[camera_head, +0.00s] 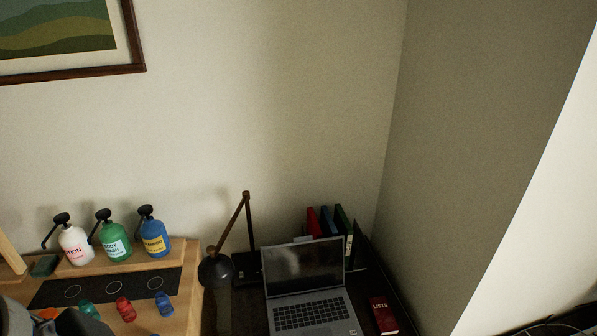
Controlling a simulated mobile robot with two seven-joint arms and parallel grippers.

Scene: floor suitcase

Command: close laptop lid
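An open laptop (310,312) sits on the dark desk at the bottom centre. Its lid (303,268) stands up and leans back, with a dark screen facing me. The keyboard half lies flat and reaches close to the bottom edge of the view. Neither of my grippers shows in the head view. I cannot tell whether they are open or shut.
A desk lamp (215,268) stands left of the laptop, close to its lid. A dark red book (383,315) lies to its right. Upright folders (327,221) stand behind it. Pump bottles (115,237) stand on the wooden cabinet at left. Walls close the back and right.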

